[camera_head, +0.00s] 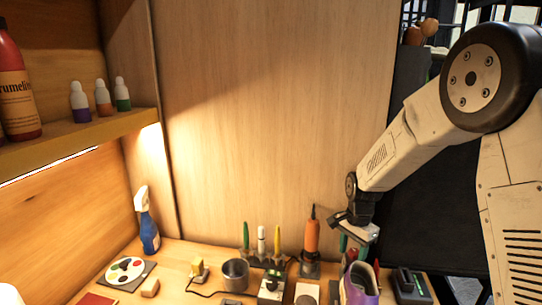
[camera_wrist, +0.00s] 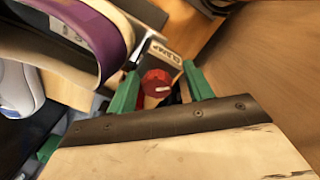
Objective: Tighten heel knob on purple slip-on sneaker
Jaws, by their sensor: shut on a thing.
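The purple slip-on sneaker (camera_head: 358,288) stands at the bottom of the head view, right of centre, cut off by the frame edge. In the wrist view its purple and white upper (camera_wrist: 112,35) fills the upper left. A red round knob (camera_wrist: 156,80) sits beside the heel end, below a plate (camera_wrist: 166,53) lettered "CLAMP". My gripper (camera_wrist: 161,71) has green fingers on either side of the red knob and is shut on it. In the head view my gripper (camera_head: 354,246) is just above and behind the sneaker; the knob is not clearly visible there.
A corded orange tool (camera_head: 311,237) stands left of my gripper, with several upright handles and a metal cup (camera_head: 236,274) farther left. A dark device (camera_head: 410,284) lies right of the sneaker. A blue spray bottle (camera_head: 147,222) stands far left. A wooden panel (camera_head: 270,110) closes the back.

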